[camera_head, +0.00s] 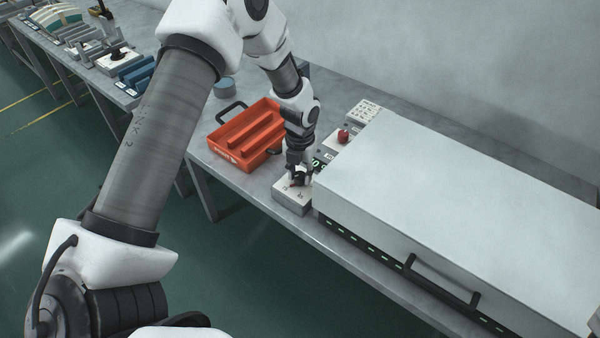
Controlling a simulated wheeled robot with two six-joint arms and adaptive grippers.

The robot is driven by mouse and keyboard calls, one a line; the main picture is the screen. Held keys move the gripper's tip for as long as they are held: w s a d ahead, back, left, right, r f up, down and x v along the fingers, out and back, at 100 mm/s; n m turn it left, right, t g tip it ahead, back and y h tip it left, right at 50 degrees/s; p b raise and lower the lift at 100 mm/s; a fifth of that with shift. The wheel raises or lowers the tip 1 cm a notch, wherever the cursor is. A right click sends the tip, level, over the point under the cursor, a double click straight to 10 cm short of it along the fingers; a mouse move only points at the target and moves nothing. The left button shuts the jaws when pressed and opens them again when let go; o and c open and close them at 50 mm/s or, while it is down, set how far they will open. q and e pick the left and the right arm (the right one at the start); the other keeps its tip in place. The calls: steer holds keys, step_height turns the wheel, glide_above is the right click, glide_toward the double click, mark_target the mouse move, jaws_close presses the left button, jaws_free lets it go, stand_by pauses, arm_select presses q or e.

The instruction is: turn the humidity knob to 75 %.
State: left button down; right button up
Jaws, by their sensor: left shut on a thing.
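My left gripper (299,176) points down at a small light-grey control box (291,196) near the table's front edge. The gripper is shut on the knob on top of this box. The knob itself is mostly hidden by the fingers, and its pointer cannot be read. Small dark marks show on the box's top, too small to read. A display with green digits (316,163) sits just behind the gripper and is partly covered by it. My right gripper is not in view.
A large grey lidded cabinet (460,200) with a black handle (440,284) stands close to the right of the gripper. An orange tray (240,140) lies to the left. A red button (343,136) and a white labelled block (363,111) are behind.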

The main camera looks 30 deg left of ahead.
mark_target(300, 175)
arm_select(q)
steer(key=shift+s+f, duration=0.2)
stand_by(0.3)
steer(key=c, duration=0.8)
jaws_free()
steer(key=shift+o, duration=0.2)
steer(key=shift+w+r, duration=0.1)
steer(key=shift+r, duration=0.35)
step_height(300, 175, up, 11)
steer(key=shift+r, duration=0.15)
